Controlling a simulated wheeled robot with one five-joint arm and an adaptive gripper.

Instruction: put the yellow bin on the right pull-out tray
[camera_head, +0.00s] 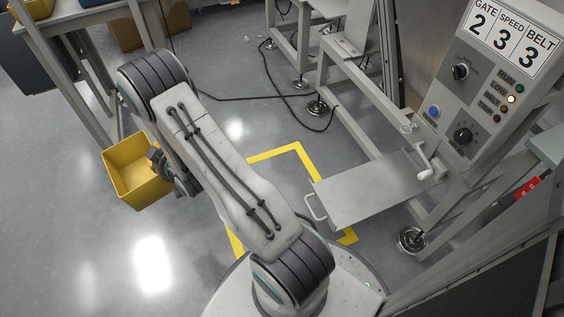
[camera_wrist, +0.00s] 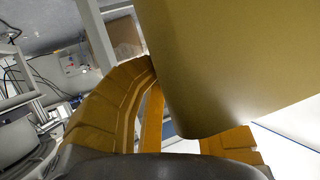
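The yellow bin (camera_head: 130,178) hangs tilted above the floor at the left in the head view, with its open inside facing up. My gripper (camera_head: 158,161) is at its right side, mostly hidden behind my arm. In the wrist view, the bin's wall (camera_wrist: 235,60) fills the upper right, between the ribbed orange fingers, which appear shut on it; the exact contact is hidden. A grey pull-out tray (camera_head: 372,190) with a front handle (camera_head: 315,207) sticks out at the right, below the control panel. Its visible top is empty.
The control panel (camera_head: 485,85) stands above the tray, and a crank handle (camera_head: 425,160) rises at its back corner. A table (camera_head: 75,18) with bins is at the upper left. A black cable (camera_head: 270,85) crosses the floor. Yellow tape (camera_head: 275,153) marks the floor near the tray.

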